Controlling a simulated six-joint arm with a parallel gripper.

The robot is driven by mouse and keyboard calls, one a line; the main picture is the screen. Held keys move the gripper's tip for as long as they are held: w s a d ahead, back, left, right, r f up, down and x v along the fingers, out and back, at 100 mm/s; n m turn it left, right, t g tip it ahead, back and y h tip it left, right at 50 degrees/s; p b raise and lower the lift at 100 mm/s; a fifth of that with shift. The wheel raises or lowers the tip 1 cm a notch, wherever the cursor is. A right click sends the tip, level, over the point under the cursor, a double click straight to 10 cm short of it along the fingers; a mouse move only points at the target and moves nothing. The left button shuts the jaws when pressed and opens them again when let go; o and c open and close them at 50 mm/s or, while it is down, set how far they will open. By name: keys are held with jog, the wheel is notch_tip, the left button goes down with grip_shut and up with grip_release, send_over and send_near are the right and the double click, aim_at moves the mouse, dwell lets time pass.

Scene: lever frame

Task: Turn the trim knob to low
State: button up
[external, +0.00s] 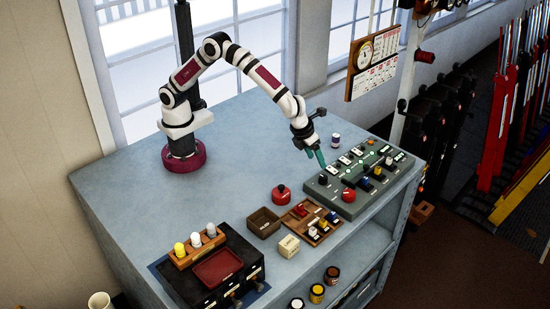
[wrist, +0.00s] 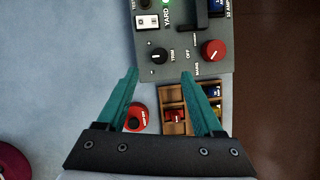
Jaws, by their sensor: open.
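The trim knob (wrist: 159,56) is a small black round knob on the grey control panel (wrist: 180,76), with a TRIM label to its right. A pale mark shows on its left part, but the setting is too small to read. In the external view the knob (external: 323,180) sits at the panel's near left corner. My gripper (wrist: 160,74) is open and empty, with its teal fingers pointing toward the knob, one on each side in the wrist view. In the external view the fingertips (external: 321,160) are above the panel's left end, apart from the knob.
A red mains knob (wrist: 213,51) is right of the trim knob. A black lever (wrist: 196,14) and white switches (wrist: 147,22) are farther up the panel. A red round object (external: 281,192) and a wooden tray of small parts (external: 312,237) stand near the panel.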

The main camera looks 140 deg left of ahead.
aim_at(324, 177)
jog(key=x, duration=0.9)
jog(key=shift+f, duration=0.2)
grip_shut()
